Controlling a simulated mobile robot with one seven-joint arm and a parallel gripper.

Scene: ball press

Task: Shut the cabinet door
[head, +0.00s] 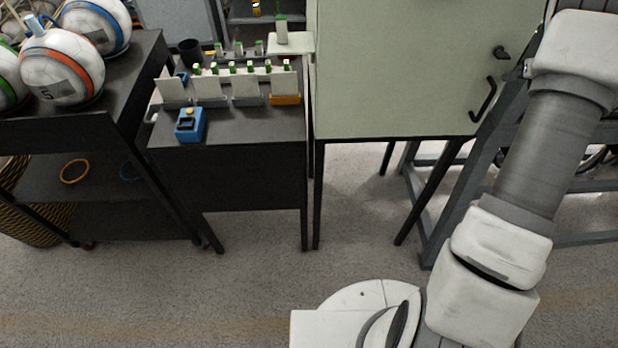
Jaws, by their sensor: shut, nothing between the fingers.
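The cabinet door (400,70) is a flat pale grey-green panel at the top centre of the head view. It has a black bar handle (484,100) near its lower right corner and a dark knob (502,53) above that. The door's top is cut off by the frame, and I cannot tell whether it is fully shut or slightly ajar. The cabinet stands on thin black legs (318,200). My arm rises along the right side, to the right of the handle, and leaves the upper right of the frame. My gripper is out of view.
Left of the cabinet, a dark table (230,175) holds a blue button box (190,125) and white cards in holders. A black rack (140,75) with several balls stands farther left. A grey metal frame (425,215) stands at right. Open floor (250,280) lies in front.

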